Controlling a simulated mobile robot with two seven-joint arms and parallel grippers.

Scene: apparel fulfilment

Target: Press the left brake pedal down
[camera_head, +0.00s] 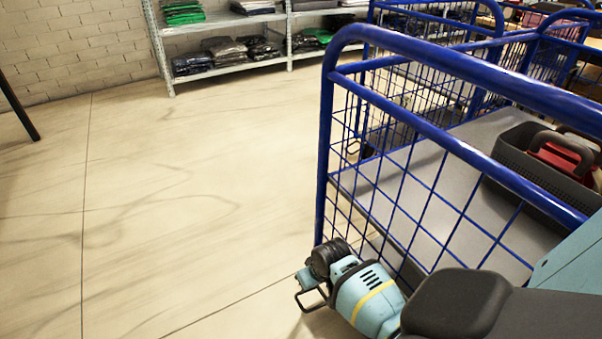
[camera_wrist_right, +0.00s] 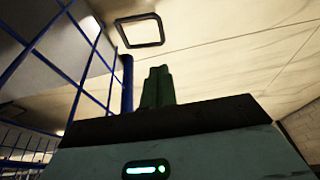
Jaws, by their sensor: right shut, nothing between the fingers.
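The brake pedal shows as a dark rectangular loop (camera_head: 309,299) at the foot of the blue cart's near left corner post. It also shows at the top of the right wrist view (camera_wrist_right: 139,31). My right arm comes in from the lower right in the head view and its wrist covers part of the loop. My right gripper's green fingers (camera_wrist_right: 157,73) are together and empty. In the wrist view the loop lies beyond the fingertips, slightly left, with a visible gap. In the head view the fingers are hidden. My left gripper is not in view.
The blue mesh cart (camera_head: 323,150) fills the right side, its post close beside my right gripper. A dark grey basket (camera_head: 520,165) with red inside stands on its deck. A metal shelf (camera_head: 225,70) with folded clothes is at the back. Floor to the left is clear.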

